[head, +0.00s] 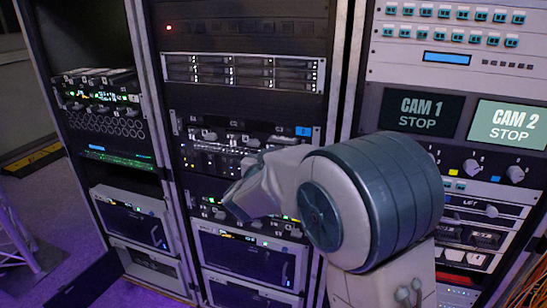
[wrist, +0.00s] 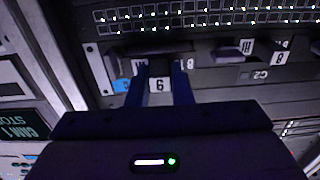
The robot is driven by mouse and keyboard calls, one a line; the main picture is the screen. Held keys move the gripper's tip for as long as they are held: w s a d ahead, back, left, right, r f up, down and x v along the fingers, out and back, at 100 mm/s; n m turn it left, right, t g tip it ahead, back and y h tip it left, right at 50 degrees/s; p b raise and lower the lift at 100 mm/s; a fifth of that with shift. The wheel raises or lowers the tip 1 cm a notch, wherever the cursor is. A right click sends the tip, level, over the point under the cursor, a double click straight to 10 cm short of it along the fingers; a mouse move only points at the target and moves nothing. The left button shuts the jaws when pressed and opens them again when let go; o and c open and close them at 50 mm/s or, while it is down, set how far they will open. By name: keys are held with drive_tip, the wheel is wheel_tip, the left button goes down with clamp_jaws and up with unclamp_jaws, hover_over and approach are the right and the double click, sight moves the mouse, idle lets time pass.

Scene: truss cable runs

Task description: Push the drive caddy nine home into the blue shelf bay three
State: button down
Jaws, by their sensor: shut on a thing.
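In the wrist view my gripper (wrist: 160,72) has its two blue fingers shut on the drive caddy nine (wrist: 160,85). The caddy's white label with a 9 shows between the fingers. The caddy is at a dark shelf front, beside a blue tag (wrist: 122,85); how deep it sits in the bay I cannot tell. In the head view a shelf front with a blue tag (head: 303,131) stands in the middle rack. My arm covers part of that rack there, and the caddy and fingertips cannot be made out.
Labelled caddies or handles (wrist: 247,46) sit to the right in the wrist view, close to my gripper. A row of lit ports (wrist: 200,15) runs above. In the head view a disk unit (head: 245,72) is higher in the rack, and the CAM screens (head: 505,124) stand right.

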sight(280, 145)
drive_tip(key=shift+x, duration=1.05)
drive_tip(key=shift+d+r, duration=0.1)
drive_tip(key=shift+w+d, duration=0.15)
drive_tip(key=shift+w, duration=0.4)
drive_tip(key=c, duration=1.2)
unclamp_jaws()
drive_tip(key=shift+s, duration=0.15)
drive_tip(key=shift+s+a, duration=0.2)
drive_tip(key=shift+s, duration=0.1)
drive_tip(key=b+v, duration=0.1)
drive_tip(key=v, duration=1.2)
